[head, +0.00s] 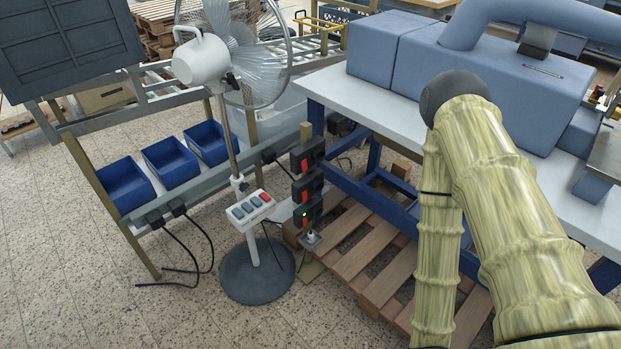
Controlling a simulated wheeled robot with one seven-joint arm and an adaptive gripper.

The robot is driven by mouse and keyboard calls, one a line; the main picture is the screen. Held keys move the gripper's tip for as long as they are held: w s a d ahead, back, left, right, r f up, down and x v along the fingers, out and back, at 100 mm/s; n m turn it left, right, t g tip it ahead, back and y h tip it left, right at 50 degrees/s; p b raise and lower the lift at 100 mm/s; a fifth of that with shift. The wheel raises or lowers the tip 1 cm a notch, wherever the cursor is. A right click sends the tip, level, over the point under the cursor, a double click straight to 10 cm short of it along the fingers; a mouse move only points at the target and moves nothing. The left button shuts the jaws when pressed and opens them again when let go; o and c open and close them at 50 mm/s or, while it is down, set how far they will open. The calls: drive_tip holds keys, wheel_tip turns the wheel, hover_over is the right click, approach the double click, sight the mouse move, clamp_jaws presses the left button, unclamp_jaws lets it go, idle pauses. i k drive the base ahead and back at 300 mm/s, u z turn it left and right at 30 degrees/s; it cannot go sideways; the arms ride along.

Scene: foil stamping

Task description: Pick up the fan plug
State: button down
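A pedestal fan (205,58) stands at the left middle on a round dark base (258,272), with a white control box (250,208) with several buttons on its pole. A small grey plug (312,238) sits at the bottom of a vertical strip of black and red sockets (307,185). It appears to be the fan plug, with a dark cord near it, but the cord's full path cannot be followed. My arm comes in at the right and bends down out of the lower edge. My gripper is not in view, so its hold on anything is hidden.
A wooden pallet (365,250) lies under the blue-framed white table (370,105). Bare speckled floor (230,325) is clear in front of the fan base.

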sight(312, 239)
drive_tip(key=u, duration=1.55)
drive_tip(key=i, duration=0.65)
drive_tip(key=z, duration=1.35)
